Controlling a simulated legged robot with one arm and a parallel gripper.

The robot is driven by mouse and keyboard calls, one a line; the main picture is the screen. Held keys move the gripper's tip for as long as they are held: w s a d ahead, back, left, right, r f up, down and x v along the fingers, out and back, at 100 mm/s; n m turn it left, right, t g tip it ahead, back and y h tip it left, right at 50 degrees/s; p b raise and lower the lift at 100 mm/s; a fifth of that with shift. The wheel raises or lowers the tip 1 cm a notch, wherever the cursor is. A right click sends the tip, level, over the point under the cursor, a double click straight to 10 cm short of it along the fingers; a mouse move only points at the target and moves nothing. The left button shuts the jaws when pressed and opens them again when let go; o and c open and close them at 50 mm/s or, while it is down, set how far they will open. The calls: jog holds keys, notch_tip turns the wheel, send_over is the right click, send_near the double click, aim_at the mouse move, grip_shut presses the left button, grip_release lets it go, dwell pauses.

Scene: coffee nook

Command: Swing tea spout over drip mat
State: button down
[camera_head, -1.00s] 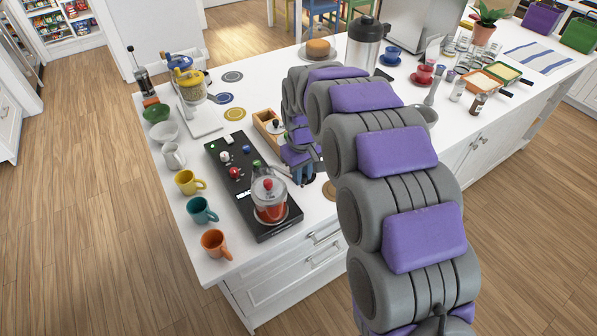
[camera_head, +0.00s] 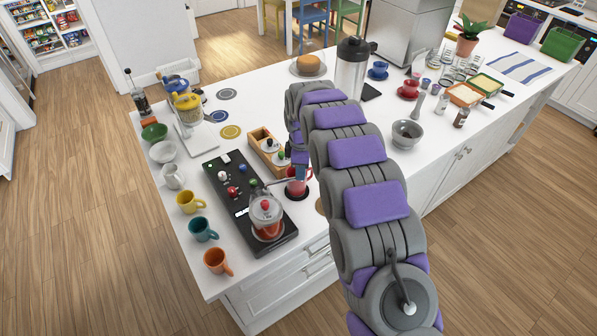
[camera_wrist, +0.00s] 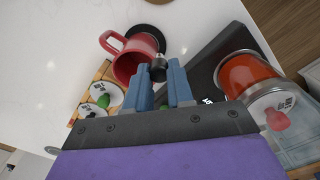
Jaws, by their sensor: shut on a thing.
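My gripper (camera_wrist: 161,80) is shut on a small black knob (camera_wrist: 158,68), held between its blue fingers; it looks like the handle of the tea spout. In the head view the thin grey spout (camera_head: 279,183) reaches from the glass tea vessel (camera_head: 266,213) towards a red mug (camera_head: 299,185); my arm partly hides its end. The vessel holds red liquid and also shows in the wrist view (camera_wrist: 247,74). The red mug is beside my fingers in the wrist view (camera_wrist: 124,62). A dark round mat (camera_head: 296,196) shows at the mug's base.
The vessel stands on a black control base (camera_head: 228,182) with coloured knobs. A wooden box (camera_head: 262,139) with lidded containers is close to my gripper. Yellow (camera_head: 190,202), teal (camera_head: 201,229) and orange mugs (camera_head: 217,261) line the left edge. A grey bowl (camera_head: 407,134) stands right of my arm.

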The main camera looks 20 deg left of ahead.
jog(key=shift+w+a+r+n+p, duration=0.1)
jog(key=shift+w+a+n+p, duration=0.25)
jog(key=shift+w+n, duration=0.3)
jog(key=shift+w+a+r+n+p, duration=0.1)
jog(key=shift+w+a+n+p, duration=0.2)
jog(key=shift+w+n, duration=0.3)
jog(key=shift+w+a+n+p, duration=0.35)
jog(key=shift+w+n, duration=0.15)
jog(key=shift+n, duration=0.25)
jog(key=c, duration=1.4)
grip_release()
jog(key=shift+c, duration=0.2)
jog(key=o, duration=0.4)
jog(key=shift+w+d, duration=0.15)
jog(key=shift+d, duration=0.05)
jog(key=shift+o, duration=0.3)
jog(key=shift+a, duration=0.1)
notch_tip(320, 180, up, 17)
jog(key=p, duration=0.3)
jog(key=shift+r, duration=0.15)
